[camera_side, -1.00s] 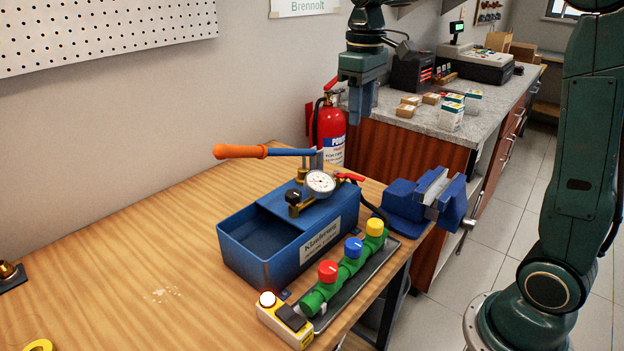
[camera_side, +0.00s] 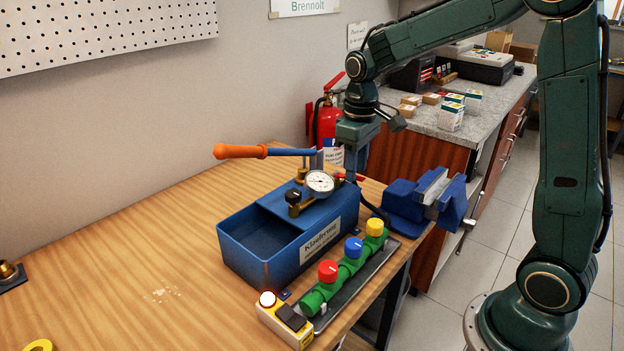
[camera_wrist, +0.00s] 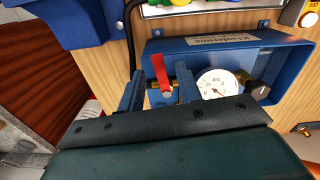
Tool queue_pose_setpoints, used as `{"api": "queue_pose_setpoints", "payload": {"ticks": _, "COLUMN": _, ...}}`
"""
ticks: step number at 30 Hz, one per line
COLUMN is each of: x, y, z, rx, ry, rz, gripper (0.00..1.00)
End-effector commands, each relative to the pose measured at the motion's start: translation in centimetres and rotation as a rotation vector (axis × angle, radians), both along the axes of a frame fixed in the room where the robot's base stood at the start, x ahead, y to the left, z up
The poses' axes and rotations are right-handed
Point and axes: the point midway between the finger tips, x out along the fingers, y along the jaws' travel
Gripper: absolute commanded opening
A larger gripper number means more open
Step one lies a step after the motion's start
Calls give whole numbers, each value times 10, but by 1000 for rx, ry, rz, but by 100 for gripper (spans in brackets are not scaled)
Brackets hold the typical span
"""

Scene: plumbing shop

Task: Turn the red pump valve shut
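The blue test pump (camera_side: 285,235) stands on the wooden bench, with a dial gauge (camera_side: 320,182) on top. Its red valve lever (camera_wrist: 161,74) sits beside the gauge on a brass fitting and runs upward in the wrist view. In the side view only a bit of the lever (camera_side: 357,178) shows near the finger. My gripper (camera_side: 349,172) is over the right end of the pump, pointing down. In the wrist view my gripper (camera_wrist: 160,76) is open, one finger on each side of the lever, with visible gaps. Whether the fingertips reach lever height is unclear.
The orange-handled pump lever (camera_side: 240,151) reaches left over the tank. A blue vise (camera_side: 405,200) is close on the right. Green valves with red (camera_side: 327,271), blue (camera_side: 353,247) and yellow (camera_side: 375,227) knobs stand in front. A fire extinguisher (camera_side: 327,120) is behind. The bench's left part is mostly clear.

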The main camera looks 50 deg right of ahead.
Motion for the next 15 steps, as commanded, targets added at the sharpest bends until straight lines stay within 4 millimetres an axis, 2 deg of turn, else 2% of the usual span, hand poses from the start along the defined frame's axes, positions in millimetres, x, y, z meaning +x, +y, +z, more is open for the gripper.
{"api": "queue_pose_setpoints", "payload": {"ticks": 5, "x": 0, "y": 0, "z": -9, "rx": 0, "ry": 1, "rz": 0, "gripper": 35}}
{"api": "queue_pose_setpoints", "payload": {"ticks": 14, "x": 0, "y": 0, "z": -10, "rx": 0, "ry": 0, "rz": 0, "gripper": 35}}
{"api": "queue_pose_setpoints", "payload": {"ticks": 15, "x": 0, "y": 0, "z": -10, "rx": 0, "ry": 0, "rz": 0, "gripper": 27}}
